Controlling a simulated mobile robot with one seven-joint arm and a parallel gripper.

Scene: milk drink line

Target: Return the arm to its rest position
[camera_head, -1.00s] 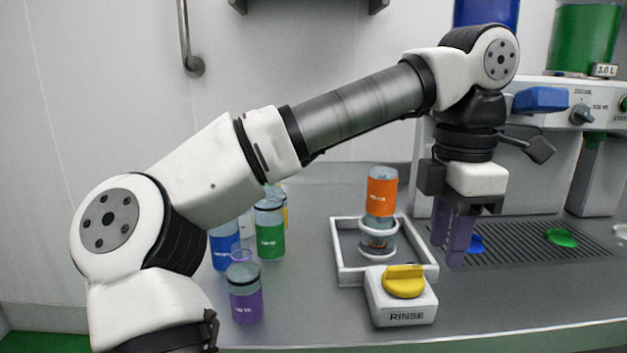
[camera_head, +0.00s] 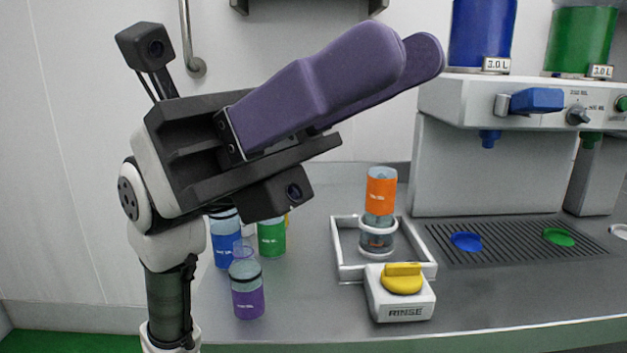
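My arm is folded up at the left, close to the camera. My gripper (camera_head: 412,57) is raised above the counter, its two purple fingers pointing up and to the right. One finger overlaps the other from here, so the gap between them cannot be judged. I see nothing held at the fingertips. The gripper is well apart from the cups and the machine. Its dark body hides the tops of some cups behind it.
An orange-banded cup (camera_head: 381,196) stands upside down on the rinser in a white tray (camera_head: 345,270), behind the RINSE box (camera_head: 400,306). Blue (camera_head: 226,247), green (camera_head: 271,238) and purple (camera_head: 247,292) cups stand left. The dispenser (camera_head: 455,165) with its drip grille (camera_head: 510,244) is at right.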

